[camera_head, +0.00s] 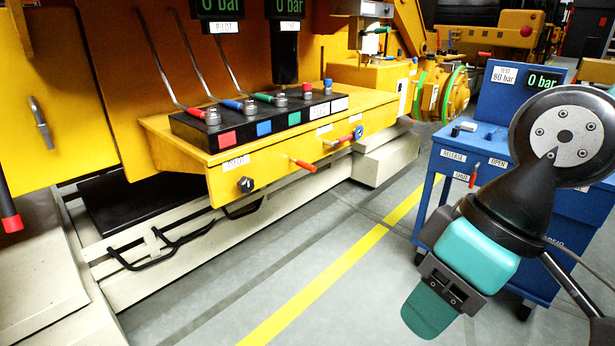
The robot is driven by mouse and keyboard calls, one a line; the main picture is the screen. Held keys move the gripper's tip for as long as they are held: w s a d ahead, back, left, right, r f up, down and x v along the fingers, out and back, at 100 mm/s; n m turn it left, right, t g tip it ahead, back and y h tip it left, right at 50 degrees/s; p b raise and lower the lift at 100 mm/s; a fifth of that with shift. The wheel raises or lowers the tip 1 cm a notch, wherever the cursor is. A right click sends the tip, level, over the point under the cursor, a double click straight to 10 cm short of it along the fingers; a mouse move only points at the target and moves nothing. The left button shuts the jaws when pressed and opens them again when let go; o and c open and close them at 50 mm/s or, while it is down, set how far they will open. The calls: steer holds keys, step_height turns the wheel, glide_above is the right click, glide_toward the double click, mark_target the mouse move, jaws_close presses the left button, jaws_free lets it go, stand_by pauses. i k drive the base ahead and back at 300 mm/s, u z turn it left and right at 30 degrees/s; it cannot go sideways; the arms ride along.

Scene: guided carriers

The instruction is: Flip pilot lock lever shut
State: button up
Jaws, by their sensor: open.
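A yellow console (210,178) on the machine carries a label that seems to read PILOT (236,164) on its front face. A black knob (245,184) is below this label. To its right, a small lever with a red grip (303,165) sticks out from the front, sloping slightly down to the right. I cannot tell for sure that it is the pilot lock lever, or whether it is open or shut. My gripper (430,308) is at the lower right, over the floor, well apart from the console. It is open, with nothing seen between its fingers.
A black block (190,128) on the console holds several levers and hose couplings. A blue test cart (440,160) reading 0 bar stands behind my arm. Grey floor with a yellow line (325,280) is clear between.

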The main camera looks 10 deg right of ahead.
mark_target(313, 168)
steer(key=z, duration=0.65)
steer(key=i, duration=1.25)
steer(key=u, duration=0.8)
steer(key=i, duration=0.75)
steer(key=u, duration=0.7)
